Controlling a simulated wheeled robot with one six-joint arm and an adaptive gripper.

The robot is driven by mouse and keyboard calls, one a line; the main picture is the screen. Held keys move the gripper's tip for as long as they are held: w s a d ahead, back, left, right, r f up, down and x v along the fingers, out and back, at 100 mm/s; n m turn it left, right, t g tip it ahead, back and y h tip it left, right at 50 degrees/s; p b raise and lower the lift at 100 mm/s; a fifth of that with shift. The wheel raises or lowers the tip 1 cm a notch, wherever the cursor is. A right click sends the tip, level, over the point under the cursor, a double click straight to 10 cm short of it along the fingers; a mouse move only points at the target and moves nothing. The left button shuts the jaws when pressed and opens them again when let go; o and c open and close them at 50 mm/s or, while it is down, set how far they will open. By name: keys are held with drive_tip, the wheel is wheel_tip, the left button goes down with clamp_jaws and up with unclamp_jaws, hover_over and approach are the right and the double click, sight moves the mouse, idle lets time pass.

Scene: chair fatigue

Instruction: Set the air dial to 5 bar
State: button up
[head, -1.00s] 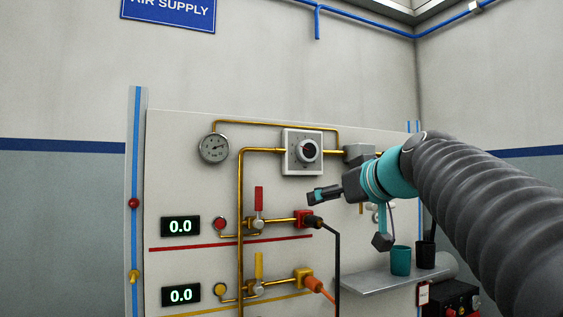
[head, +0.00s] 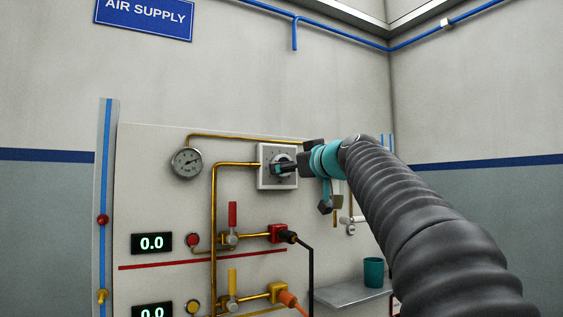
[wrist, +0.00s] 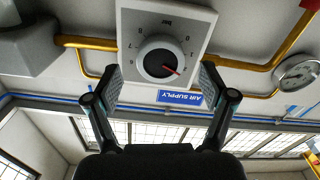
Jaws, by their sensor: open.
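The air dial (wrist: 160,63) is a round dark knob with a pale ring and a red pointer on a square light plate (wrist: 200,15). The wrist view shows it upside down, and the number under the pointer is too small to read surely. My gripper (wrist: 157,88) is open, with one finger on each side of the knob in that view; I cannot tell whether they touch it. In the head view my gripper (head: 285,167) covers part of the dial plate (head: 264,181). The round pressure gauge (head: 186,162) is left of the dial and also shows in the wrist view (wrist: 298,73).
Brass pipes (head: 214,230) run around the dial. Below are a red-handled valve (head: 232,215), a yellow-handled valve (head: 232,280) and a display reading 0.0 (head: 151,243). A teal cup (head: 373,272) stands on a shelf (head: 340,296) at the lower right.

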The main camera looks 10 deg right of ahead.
drive_tip(key=shift+p+x, duration=0.55)
drive_tip(key=shift+x, duration=1.55)
drive_tip(key=c, duration=1.2)
drive_tip(key=shift+o, duration=0.2)
